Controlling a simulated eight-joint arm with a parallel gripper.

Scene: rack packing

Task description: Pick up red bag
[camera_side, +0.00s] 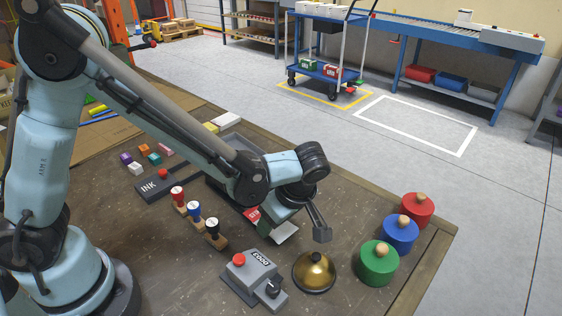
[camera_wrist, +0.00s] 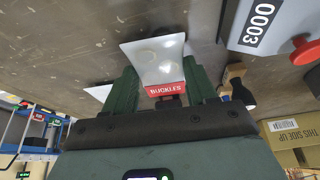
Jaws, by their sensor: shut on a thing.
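The red bag (camera_wrist: 168,90) is a small packet with a red header lettered "BUCKLES" and a pale, see-through body. In the wrist view it sits between the two green fingers of my gripper (camera_wrist: 163,72), header toward the palm and body reaching past the fingertips. My gripper is shut on it. In the side view my gripper (camera_side: 263,227) points down low over the dark table, and part of the bag's red header (camera_side: 252,214) shows beside a green finger. The arm hides much of the bag there; I cannot tell whether it touches the table.
A white card-like piece (camera_side: 286,232) lies beside my gripper. Several stamps (camera_side: 195,209) stand to the left. A grey box with a red button (camera_side: 253,276) and a brass bell (camera_side: 314,272) are in front. Red, blue and green knobbed cylinders (camera_side: 400,233) stand at right.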

